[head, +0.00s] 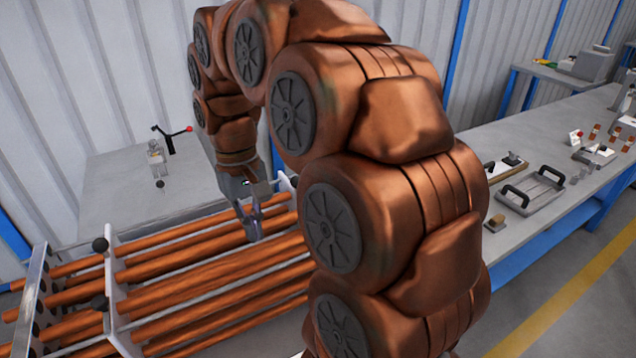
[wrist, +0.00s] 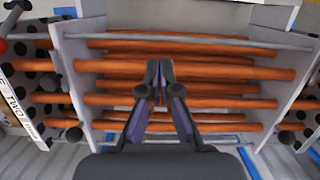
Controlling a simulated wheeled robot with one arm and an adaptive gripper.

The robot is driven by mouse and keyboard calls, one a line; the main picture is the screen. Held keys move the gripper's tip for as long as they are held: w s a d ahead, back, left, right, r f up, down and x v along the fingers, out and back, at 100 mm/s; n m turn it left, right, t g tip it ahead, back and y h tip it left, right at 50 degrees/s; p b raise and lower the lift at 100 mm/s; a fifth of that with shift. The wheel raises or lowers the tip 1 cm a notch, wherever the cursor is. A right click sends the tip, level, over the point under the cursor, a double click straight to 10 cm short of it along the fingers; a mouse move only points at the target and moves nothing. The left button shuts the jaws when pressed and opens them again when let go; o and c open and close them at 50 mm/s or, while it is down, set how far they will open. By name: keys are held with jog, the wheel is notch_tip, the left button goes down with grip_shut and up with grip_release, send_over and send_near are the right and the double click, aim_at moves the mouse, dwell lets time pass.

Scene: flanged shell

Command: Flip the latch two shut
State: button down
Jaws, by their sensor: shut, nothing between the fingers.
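My gripper (head: 252,228) points down over the bundle of copper tubes in the head view. In the wrist view my gripper (wrist: 159,68) has its fingers together over the tubes, with nothing held. A plate lettered "TWO" (wrist: 16,100) lies at the left edge of the wrist view, apart from my fingers. A red ball (wrist: 3,46) shows partly above that plate; I cannot tell what it belongs to. A latch for the plate, and its position, cannot be made out clearly.
Copper tubes (head: 190,270) run through a white end plate (head: 120,290) with black knobs (head: 100,244). A black lever with a red tip (head: 172,138) stands on the grey bench behind. A bench with a handled tray (head: 540,190) is at right.

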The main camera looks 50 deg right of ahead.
jog(key=w+d+r+m+p, duration=0.2)
jog(key=d+r, duration=0.1)
jog(key=d, duration=0.8)
jog(key=w+d+r+m+y+p, duration=0.1)
jog(key=w+d+r+m+p, duration=0.2)
jog(key=d, duration=0.8)
jog(key=shift+w+d+r+m, duration=0.2)
jog(key=shift+r+m, duration=0.1)
jog(key=shift+r, duration=0.1)
jog(key=shift+a+f, duration=0.1)
jog(key=shift+b+x, duration=2.1)
jog(key=shift+x, duration=2.2)
jog(key=shift+s+a+f+p, duration=0.25)
jog(key=shift+s+f+p, duration=0.05)
jog(key=shift+f, duration=0.2)
jog(key=shift+s+a+p, duration=0.8)
jog(key=shift+s+a, duration=0.45)
jog(key=shift+s, duration=0.1)
